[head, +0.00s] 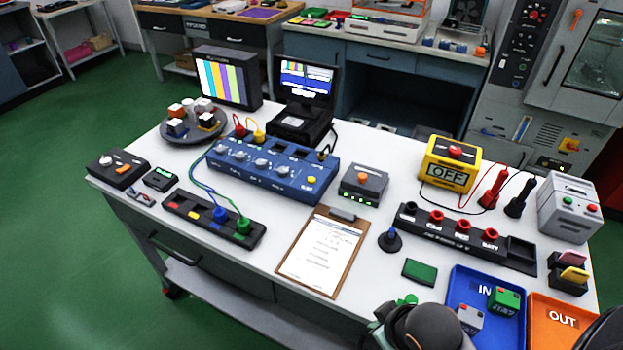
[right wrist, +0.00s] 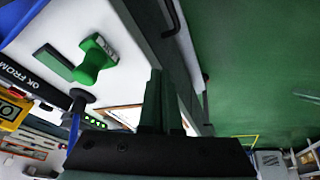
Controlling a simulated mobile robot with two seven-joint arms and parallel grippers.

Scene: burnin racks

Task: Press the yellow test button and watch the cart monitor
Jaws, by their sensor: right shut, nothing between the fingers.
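The blue test box (head: 270,165) stands mid-table with several white knobs. The yellow button (head: 311,180) is on its right end. A monitor with colour bars (head: 228,82) and a dark screen unit with a blue and white display (head: 305,80) stand behind it; I cannot tell which is the cart monitor. My right gripper (right wrist: 160,100) is shut and empty in the right wrist view, over the table's front edge and away from the button. In the head view my right arm shows at the bottom, its fingertips hidden. My left gripper is not in view.
A clipboard (head: 322,255) lies in front of the blue box. A green-handled stamp (right wrist: 95,60) is near my right gripper. Blue (head: 462,281) and orange (head: 540,303) trays stand at the right.

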